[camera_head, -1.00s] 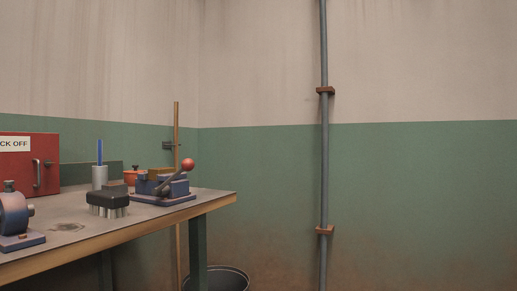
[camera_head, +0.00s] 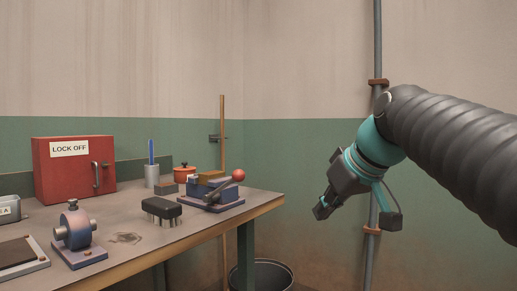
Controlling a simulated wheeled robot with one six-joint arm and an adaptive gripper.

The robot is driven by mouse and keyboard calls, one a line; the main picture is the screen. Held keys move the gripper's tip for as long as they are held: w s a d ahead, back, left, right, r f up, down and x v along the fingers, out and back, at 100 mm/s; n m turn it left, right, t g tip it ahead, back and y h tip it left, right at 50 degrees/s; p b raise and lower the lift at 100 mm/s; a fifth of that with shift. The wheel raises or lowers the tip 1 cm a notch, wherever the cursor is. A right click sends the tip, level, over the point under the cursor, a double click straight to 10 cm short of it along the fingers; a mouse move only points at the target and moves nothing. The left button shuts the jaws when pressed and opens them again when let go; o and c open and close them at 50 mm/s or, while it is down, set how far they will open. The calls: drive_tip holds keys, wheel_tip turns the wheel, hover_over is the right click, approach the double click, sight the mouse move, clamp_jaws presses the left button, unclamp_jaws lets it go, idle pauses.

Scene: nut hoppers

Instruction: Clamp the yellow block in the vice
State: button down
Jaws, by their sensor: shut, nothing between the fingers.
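The blue vice (camera_head: 222,198) stands on the workbench near its right end. Its dark lever ends in a red ball (camera_head: 239,175), which is raised and points to the right. A yellow-brown block (camera_head: 211,176) shows at the top of the vice; I cannot tell whether it sits between the jaws or how tightly it is held. My gripper (camera_head: 321,211) is shut and empty. It hangs in the air to the right of the bench, apart from the vice and the block, with its fingers pointing down and left.
The bench (camera_head: 190,228) also holds a black brush-like block (camera_head: 161,208), a blue knobbed device (camera_head: 76,231), a grey cup (camera_head: 152,176) with a blue rod, an orange-red pot (camera_head: 184,172) and a red LOCK OFF box (camera_head: 72,180). A dark bin (camera_head: 265,275) stands below. A wall pipe (camera_head: 378,50) rises behind my arm.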

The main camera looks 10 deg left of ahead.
drive_tip(key=w+a+r+n+g+y+p, duration=0.1)
drive_tip(key=w+a+r+n+y+p, duration=0.2)
drive_tip(key=a+r, duration=0.45)
drive_tip(key=w+a+r+n+g+y+p, duration=0.1)
drive_tip(key=w+a+r+n+p, duration=0.1)
drive_tip(key=a+r+n, duration=0.55)
drive_tip(key=m, duration=0.3)
hover_over(239, 171)
drive_tip(key=a, duration=0.2)
wheel_tip(239, 171, down, 4)
drive_tip(key=f, duration=0.1)
drive_tip(key=d+f+b, duration=0.1)
drive_tip(key=shift+d+f, duration=0.2)
drive_tip(key=shift+f, duration=0.2)
drive_tip(key=shift+d+f+b, duration=0.3)
drive_tip(key=shift+f+b, duration=0.05)
drive_tip(key=shift+f, duration=0.15)
drive_tip(key=shift+t, duration=0.3)
